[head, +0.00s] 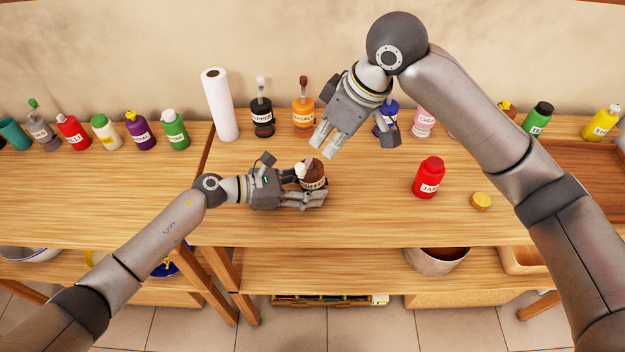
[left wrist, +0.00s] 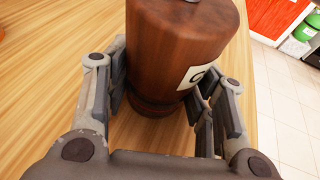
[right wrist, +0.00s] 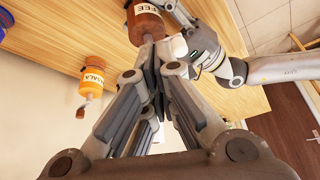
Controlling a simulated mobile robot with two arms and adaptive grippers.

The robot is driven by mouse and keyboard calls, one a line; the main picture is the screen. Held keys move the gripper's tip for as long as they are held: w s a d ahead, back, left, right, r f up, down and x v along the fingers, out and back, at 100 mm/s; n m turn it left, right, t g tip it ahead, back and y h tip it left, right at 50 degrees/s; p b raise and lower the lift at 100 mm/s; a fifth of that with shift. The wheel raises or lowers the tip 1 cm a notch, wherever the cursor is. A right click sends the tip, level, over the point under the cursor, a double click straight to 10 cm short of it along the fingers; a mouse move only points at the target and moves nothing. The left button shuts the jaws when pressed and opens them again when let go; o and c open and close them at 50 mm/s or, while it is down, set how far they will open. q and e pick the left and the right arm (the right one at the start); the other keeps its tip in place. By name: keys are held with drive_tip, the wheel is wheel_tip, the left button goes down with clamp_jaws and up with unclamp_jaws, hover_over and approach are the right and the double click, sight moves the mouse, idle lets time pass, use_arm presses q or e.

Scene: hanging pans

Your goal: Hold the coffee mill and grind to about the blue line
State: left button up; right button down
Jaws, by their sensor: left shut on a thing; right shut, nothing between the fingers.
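The coffee mill (head: 315,175) is a brown wooden body with a pale label, just above or on the table near its middle; I cannot tell which. My left gripper (head: 318,194) is shut around its body, with fingers on both sides in the left wrist view, where the mill (left wrist: 180,45) fills the middle. A white knob (head: 300,170) shows beside its top; it also shows in the right wrist view (right wrist: 172,48). My right gripper (head: 323,144) is shut and empty, above and behind the mill, fingertips pointing down toward it. No blue line can be made out.
A red jar (head: 429,178) and a yellow lid (head: 480,201) stand to the right on the table. Behind are a paper roll (head: 220,104), a pepper mill (head: 262,116), a masala mill (head: 303,112) and other bottles. The table front is clear.

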sight(313, 181)
idle(0.3)
drive_tip(key=shift+w+d+f+m+g+h, duration=0.15)
drive_tip(key=shift+f+m+g+h, duration=0.4)
drive_tip(key=shift+m, duration=1.45)
drive_tip(key=shift+w+d+f+m+g+h, duration=0.15)
drive_tip(key=shift+f+m+g+h, duration=0.45)
drive_tip(key=shift+m, duration=1.4)
drive_tip(key=shift+w+d+f+m+g+h, duration=0.25)
drive_tip(key=shift+m+h, duration=0.6)
drive_tip(key=shift+m, duration=1.15)
drive_tip(key=shift+s+a+f, duration=0.1)
drive_tip(key=shift+a+f, duration=0.05)
drive_tip(key=shift+f, duration=1.75)
drive_tip(key=shift+s+a, duration=0.35)
drive_tip(key=shift+a, duration=0.25)
drive_tip(key=shift+s+a, duration=0.1)
drive_tip(key=shift+a, duration=0.15)
